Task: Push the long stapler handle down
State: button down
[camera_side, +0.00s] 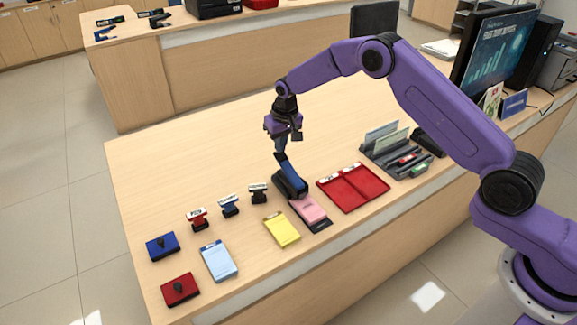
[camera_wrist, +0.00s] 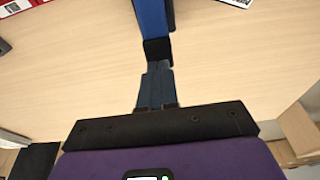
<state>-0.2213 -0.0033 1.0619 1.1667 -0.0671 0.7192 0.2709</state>
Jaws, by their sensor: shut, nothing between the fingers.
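The long stapler (camera_side: 292,186) stands on the counter in the side view. It has a dark base and a blue handle that slants upward toward the far side. In the wrist view the blue handle (camera_wrist: 151,17) comes in from the top and finishes in a black end. My gripper (camera_side: 280,147) is shut and empty, pointing down just above the raised end of the handle. In the wrist view my shut fingers (camera_wrist: 158,70) overlap the black handle end. I cannot tell whether they touch it.
A pink pad (camera_side: 309,209) lies at the near end of the stapler. A red tray (camera_side: 353,206) is right of it, with a dark file rack (camera_side: 376,158) beyond. Stamps, a yellow pad (camera_side: 282,230) and a light blue pad (camera_side: 219,261) lie left. The counter behind the stapler is clear.

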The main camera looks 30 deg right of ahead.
aim_at(281, 155)
jog(key=shift+f, duration=1.25)
jog(key=shift+s+f, duration=0.1)
jog(key=shift+f, duration=0.7)
jog(key=shift+r, duration=4.15)
